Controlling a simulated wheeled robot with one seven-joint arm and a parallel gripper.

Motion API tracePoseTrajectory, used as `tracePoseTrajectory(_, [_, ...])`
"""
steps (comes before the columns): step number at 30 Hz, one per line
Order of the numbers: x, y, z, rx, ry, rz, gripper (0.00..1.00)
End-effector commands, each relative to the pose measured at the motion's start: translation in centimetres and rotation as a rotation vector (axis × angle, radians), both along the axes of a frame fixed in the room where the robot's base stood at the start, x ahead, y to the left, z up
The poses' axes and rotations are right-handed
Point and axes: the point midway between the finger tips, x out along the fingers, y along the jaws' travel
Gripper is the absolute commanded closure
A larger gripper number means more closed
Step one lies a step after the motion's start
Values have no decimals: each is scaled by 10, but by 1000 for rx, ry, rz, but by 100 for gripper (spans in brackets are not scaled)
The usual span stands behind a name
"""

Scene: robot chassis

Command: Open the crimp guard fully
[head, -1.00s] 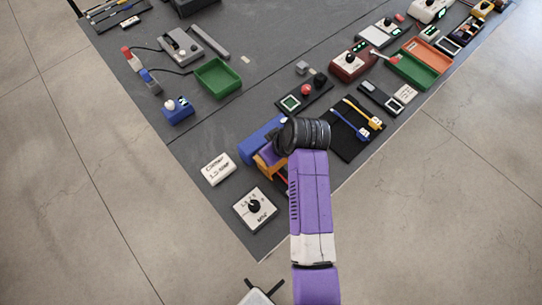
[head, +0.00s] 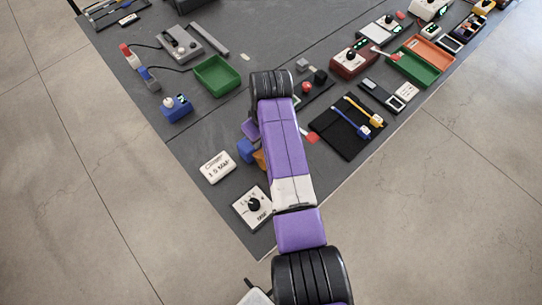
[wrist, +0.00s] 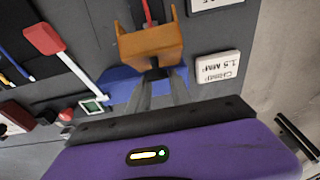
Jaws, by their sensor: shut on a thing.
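The crimp device has a blue base (head: 245,150), partly covered by my arm in the head view. An orange bracket-shaped part (head: 260,159), which looks like the guard, shows beside it. In the wrist view the orange part (wrist: 150,44) stands over the blue base (wrist: 124,84), with a small black knob (wrist: 155,73) on its near side. My gripper (wrist: 157,82) is shut on this knob. My arm hides the fingertips in the head view. I cannot tell the guard's exact angle. A red strip (wrist: 147,12) lies beyond the orange part.
A white label card (head: 216,167) and a dial box (head: 252,207) lie near the table's front corner. A long white handle with a red end (wrist: 43,39) lies left of the device in the wrist view. A black mat with two tools (head: 347,128) lies right of my arm.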

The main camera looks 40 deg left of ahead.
Motion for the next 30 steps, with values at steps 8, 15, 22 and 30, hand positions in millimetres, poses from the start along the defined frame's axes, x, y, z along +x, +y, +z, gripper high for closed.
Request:
tracePoseTrajectory(8, [0, 5, -2, -30, 3, 1, 91])
tracePoseTrajectory(15, [0, 10, -3, -77, 6, 2, 91])
tracePoseTrajectory(22, [1, 14, -4, -114, 9, 0, 91])
tracePoseTrajectory(30, [1, 18, -4, -148, 12, 1, 91])
